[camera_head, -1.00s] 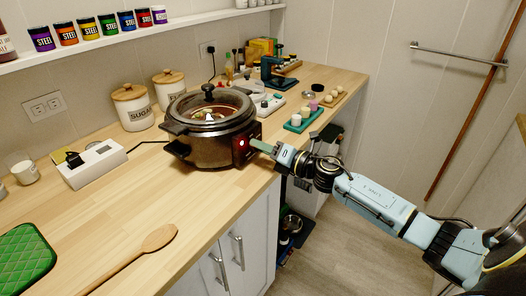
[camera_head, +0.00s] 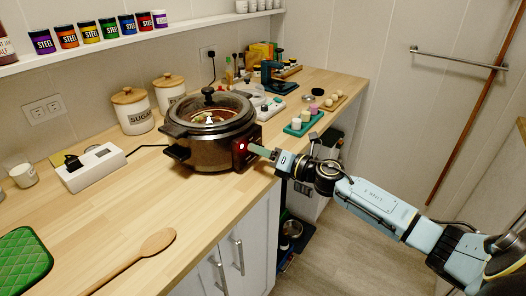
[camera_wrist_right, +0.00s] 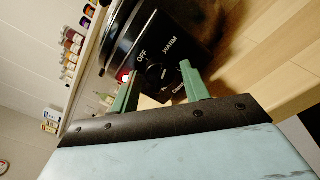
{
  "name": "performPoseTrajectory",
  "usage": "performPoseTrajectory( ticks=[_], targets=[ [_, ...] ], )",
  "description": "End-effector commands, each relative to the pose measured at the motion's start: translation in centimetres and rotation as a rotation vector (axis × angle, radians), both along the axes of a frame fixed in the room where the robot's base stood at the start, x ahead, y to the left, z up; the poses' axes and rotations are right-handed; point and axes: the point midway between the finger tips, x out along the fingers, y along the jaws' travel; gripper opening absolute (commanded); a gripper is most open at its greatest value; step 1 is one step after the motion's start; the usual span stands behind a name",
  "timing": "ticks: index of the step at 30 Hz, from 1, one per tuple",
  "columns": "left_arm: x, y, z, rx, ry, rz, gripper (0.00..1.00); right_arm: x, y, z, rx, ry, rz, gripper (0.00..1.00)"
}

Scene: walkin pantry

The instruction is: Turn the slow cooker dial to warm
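The slow cooker (camera_head: 210,148) stands on the wooden counter with its glass lid on. Its dark control panel (camera_head: 250,158) faces my right arm, with a lit red light. In the right wrist view the black dial (camera_wrist_right: 155,76) shows close up, with OFF and WARM printed around it and other lettering partly hidden. My right gripper (camera_head: 262,151) is at the panel. In the wrist view its two green fingers (camera_wrist_right: 158,91) are spread on either side of the dial, with gaps visible. I cannot tell whether a fingertip touches the panel. My left gripper is not in view.
Sugar (camera_head: 132,111) and other canisters stand behind the cooker. A white box (camera_head: 92,167) is to its left, and a wooden spoon (camera_head: 135,262) and green mat (camera_head: 24,262) lie nearer. A teal tray (camera_head: 303,124) is to the right. The counter's front edge is below my right wrist.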

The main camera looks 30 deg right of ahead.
Motion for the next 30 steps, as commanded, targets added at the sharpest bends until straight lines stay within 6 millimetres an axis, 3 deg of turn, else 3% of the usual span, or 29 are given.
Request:
performPoseTrajectory(
  ticks=[14, 23, 30],
  targets=[
    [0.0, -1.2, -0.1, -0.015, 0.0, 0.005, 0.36, -0.6, -0.3, -0.1, 0.001, 0.001, -0.001, 0.55],
    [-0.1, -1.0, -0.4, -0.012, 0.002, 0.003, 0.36, -4.6, -1.9, -0.2, 0.0, 0.003, 0.0, 0.55],
    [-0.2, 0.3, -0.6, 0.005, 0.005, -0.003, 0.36, -8.2, -3.5, -0.1, 0.001, 0.003, -0.001, 0.55]
  ],
)
